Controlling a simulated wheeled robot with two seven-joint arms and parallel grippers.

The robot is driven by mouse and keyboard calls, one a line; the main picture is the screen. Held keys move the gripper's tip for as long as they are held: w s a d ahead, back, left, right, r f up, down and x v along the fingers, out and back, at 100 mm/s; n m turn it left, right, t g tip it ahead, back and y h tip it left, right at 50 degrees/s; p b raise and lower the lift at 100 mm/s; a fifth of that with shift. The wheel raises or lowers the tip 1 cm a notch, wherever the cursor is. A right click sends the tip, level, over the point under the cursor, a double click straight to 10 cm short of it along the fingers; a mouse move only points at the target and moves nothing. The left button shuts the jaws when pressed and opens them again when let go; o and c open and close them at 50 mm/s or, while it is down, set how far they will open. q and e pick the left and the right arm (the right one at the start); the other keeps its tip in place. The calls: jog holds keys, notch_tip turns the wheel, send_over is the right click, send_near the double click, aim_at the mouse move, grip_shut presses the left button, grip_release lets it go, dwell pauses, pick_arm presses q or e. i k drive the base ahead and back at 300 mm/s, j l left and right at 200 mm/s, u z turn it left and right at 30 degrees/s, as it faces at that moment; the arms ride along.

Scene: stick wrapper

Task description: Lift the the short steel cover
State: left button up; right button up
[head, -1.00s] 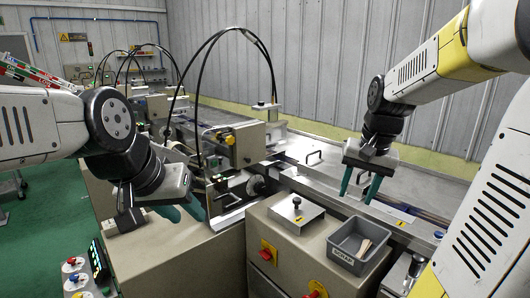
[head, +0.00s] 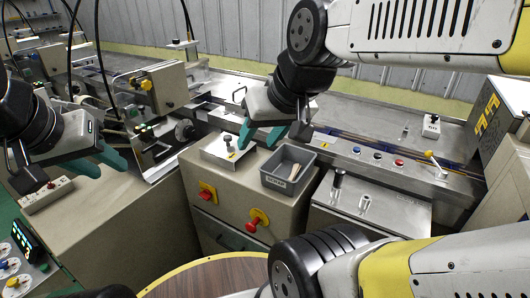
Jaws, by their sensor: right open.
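Red knobs (head: 252,226) stick out of the cabinet front. A round wooden table (head: 215,277) is at the bottom. The machine's conveyor runs behind, with several buttons.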

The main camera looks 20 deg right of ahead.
aim_at(223, 151)
jog(key=i+j+z, duration=0.15)
jog(key=j, duration=0.25)
jog(key=j+z, duration=0.2)
jog(key=j, duration=0.2)
jog(key=i+j+z, duration=0.15)
jog(key=j, duration=0.25)
